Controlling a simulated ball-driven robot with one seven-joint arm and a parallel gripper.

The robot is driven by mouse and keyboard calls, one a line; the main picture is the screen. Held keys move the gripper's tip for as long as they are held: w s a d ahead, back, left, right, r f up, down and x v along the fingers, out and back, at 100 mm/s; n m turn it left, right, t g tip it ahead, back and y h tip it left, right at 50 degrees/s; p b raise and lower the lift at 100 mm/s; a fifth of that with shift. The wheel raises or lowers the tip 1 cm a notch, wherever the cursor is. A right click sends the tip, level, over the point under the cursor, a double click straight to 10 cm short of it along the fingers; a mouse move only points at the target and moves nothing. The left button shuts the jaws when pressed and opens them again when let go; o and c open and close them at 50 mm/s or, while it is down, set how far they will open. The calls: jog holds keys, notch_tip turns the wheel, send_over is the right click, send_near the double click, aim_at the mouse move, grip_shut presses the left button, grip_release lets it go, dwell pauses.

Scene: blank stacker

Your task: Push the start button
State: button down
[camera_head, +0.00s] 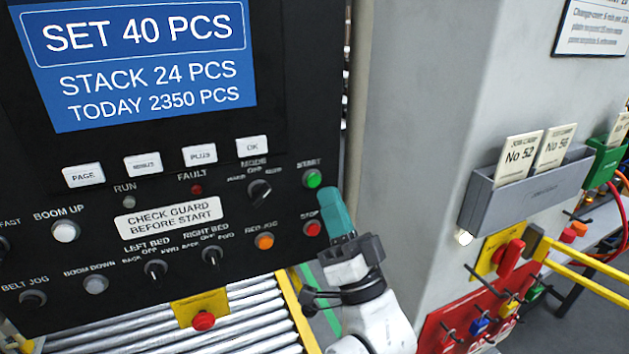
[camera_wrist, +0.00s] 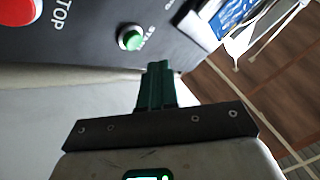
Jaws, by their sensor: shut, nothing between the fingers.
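The green start button (camera_head: 313,179) sits on the right side of the black control panel, under the label START. In the wrist view the green start button (camera_wrist: 130,38) stands just beyond my fingertips, slightly to the left. My gripper (camera_head: 330,196) has teal fingers, shut together with nothing between them. Its tips are close to the button, a little below and right of it in the head view. In the wrist view my gripper (camera_wrist: 156,68) points up toward the panel, with a visible gap to the button.
The red stop button (camera_head: 312,228) is below the start button, near my fingers; it also shows in the wrist view (camera_wrist: 18,10). An orange bed jog button (camera_head: 264,241) is to its left. A grey card holder (camera_head: 525,187) is on the grey column at right. Rollers (camera_head: 240,320) lie below.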

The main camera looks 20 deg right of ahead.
aim_at(313, 180)
jog(key=shift+w, duration=0.85)
jog(key=shift+w, duration=0.2)
dwell(1.4)
jog(key=shift+w+b, duration=0.25)
jog(key=shift+b, duration=0.05)
